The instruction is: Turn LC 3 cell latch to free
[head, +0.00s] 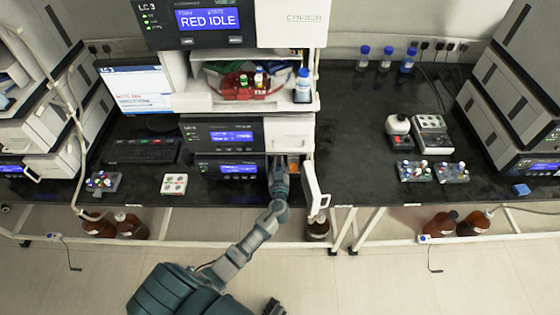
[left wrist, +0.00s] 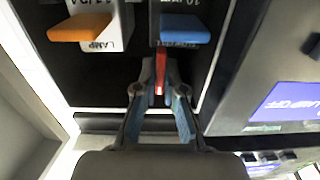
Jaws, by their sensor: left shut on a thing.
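The LC 3 stack (head: 222,135) stands in the middle of the bench. Its lower unit has a white door (head: 314,192) swung open at the right, showing a dark compartment. My left gripper (head: 279,167) reaches into this opening. In the left wrist view my left gripper (left wrist: 160,92) is shut on a narrow red latch (left wrist: 160,62), with one finger on each side. The fingers hide part of the latch, and its exact angle is hard to tell.
In the compartment, an orange tab (left wrist: 80,27) marked LAMP and a blue tab (left wrist: 185,29) sit close to my fingers. The open door stands just right of my forearm. Vial racks (head: 415,171) rest on the bench at right; brown bottles (head: 131,226) stand below.

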